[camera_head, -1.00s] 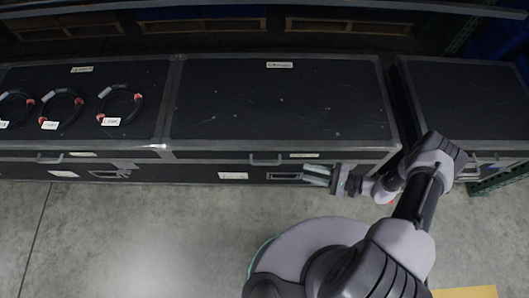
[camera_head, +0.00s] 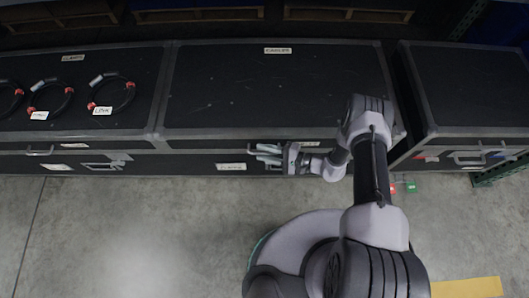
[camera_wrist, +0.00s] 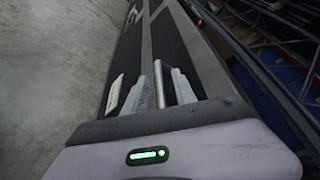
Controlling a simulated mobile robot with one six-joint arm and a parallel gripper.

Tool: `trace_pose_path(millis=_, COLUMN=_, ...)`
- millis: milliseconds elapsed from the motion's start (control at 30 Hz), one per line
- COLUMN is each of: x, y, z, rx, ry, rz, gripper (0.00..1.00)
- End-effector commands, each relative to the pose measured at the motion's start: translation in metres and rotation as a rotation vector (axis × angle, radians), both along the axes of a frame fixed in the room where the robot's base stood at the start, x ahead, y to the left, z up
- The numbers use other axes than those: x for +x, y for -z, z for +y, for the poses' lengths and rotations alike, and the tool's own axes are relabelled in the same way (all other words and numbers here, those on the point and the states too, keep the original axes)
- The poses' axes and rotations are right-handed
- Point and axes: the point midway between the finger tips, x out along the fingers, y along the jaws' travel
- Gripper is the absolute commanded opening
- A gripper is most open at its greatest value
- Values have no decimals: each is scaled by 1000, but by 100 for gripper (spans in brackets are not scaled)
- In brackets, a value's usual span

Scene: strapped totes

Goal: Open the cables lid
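The cables case is the middle black case, with a "CABLES" label (camera_head: 278,50) at the back of its flat, closed lid (camera_head: 265,90). My gripper (camera_head: 257,153) is at the front face of this case, near the lid's front handle, which it mostly hides in the head view. In the wrist view my gripper (camera_wrist: 165,70) has its two pale fingers apart. I cannot tell whether either finger touches the bar.
A case with coiled cables (camera_head: 110,95) on its lid stands at the left. Another black case (camera_head: 470,90) stands at the right, past a narrow gap. Shelving runs behind.

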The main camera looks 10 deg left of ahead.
Motion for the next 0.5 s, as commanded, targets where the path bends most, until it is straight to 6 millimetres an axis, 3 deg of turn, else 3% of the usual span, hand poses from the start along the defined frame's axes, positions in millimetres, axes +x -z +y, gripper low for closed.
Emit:
trace_pose_path(millis=167, x=0, y=0, z=0, rx=0, ry=0, rz=0, gripper=33)
trace_pose_path(millis=333, x=0, y=0, z=0, rx=0, ry=0, rz=0, gripper=0)
trace_pose_path(millis=500, x=0, y=0, z=0, rx=0, ry=0, rz=0, gripper=0)
